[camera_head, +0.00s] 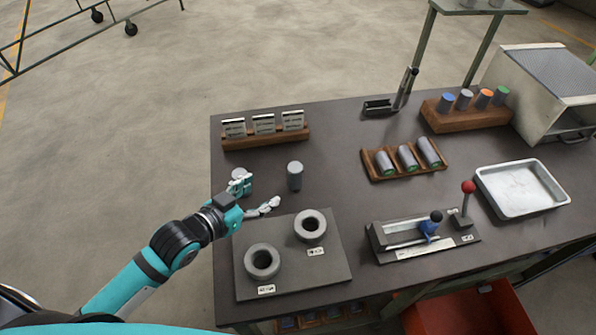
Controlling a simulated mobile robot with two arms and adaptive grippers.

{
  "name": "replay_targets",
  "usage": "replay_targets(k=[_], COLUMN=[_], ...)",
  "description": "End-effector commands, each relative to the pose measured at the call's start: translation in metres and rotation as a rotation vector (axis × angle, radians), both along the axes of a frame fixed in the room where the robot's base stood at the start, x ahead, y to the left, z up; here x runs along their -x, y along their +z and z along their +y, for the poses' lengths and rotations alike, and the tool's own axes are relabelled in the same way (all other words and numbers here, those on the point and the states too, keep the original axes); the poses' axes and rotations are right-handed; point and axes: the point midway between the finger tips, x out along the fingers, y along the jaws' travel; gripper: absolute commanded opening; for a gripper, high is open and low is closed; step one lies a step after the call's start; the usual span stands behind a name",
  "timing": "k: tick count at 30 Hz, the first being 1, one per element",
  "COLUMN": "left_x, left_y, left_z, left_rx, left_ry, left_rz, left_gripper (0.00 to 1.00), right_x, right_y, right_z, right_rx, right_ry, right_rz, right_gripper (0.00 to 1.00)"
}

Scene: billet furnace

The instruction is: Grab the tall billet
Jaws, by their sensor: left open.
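A grey cylindrical billet (295,177) stands upright on the dark table, in the open space behind the two-ring plate. A second grey round piece (238,173) stands to its left, partly hidden by my gripper's upper finger, so I cannot compare their full heights. My left gripper (258,194) is open over the table's left part, its fingers spread and pointing right. The standing billet is a short way beyond the fingertips, apart from them, and nothing is between the fingers. My right gripper is not in view.
A plate (330,262) with two grey rings lies in front. A wooden card holder (266,138) stands behind. A wooden rack (403,159) with lying cylinders, a lever fixture (420,240) and a metal tray (521,188) are to the right.

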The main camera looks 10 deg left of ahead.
Motion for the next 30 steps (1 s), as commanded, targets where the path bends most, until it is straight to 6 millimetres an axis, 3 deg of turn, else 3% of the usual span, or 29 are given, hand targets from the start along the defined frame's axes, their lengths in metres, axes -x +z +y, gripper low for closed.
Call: replay_targets(k=[4,9,18,30], left_x=[-0.03,-0.057,-0.076,-0.111], left_y=[-0.01,-0.023,-0.033,-0.051], left_z=[-0.014,-0.028,-0.039,-0.062], left_rx=[0.003,0.0,0.001,0.0], left_ry=[0.002,0.001,-0.001,-0.001], left_rz=[-0.002,-0.001,0.001,0.0], left_gripper=[0.65,0.65,0.65,0.65], right_x=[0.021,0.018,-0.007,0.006], right_y=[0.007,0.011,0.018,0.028], right_z=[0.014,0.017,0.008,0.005], right_rx=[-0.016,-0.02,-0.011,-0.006], right_ry=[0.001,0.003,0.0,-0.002], right_rz=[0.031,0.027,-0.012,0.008], right_gripper=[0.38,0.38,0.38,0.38])
